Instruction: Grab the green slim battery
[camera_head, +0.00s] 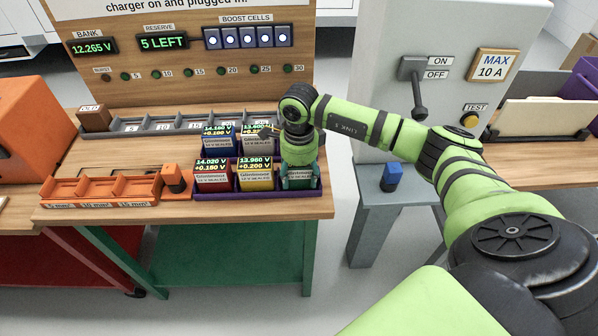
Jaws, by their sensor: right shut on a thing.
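The green slim battery (300,183) stands in the front right place of the purple tray (262,191) on the wooden bench. My right arm reaches in from the right, and its gripper (299,172) points down over this battery, shut on it. The gripper and wrist cover the battery's top and any readout there. A yellow battery (256,180) reading 13.960 V stands just left of it, then a red one (213,181) reading 14.020 V. My left gripper is not in view.
An orange divided bin (103,190) and a grey slotted rack (160,128) share the bench. A panel (185,60) stands behind. At right are a grey cabinet with an ON/OFF lever (416,90) and a blue block (391,176) on a grey stand.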

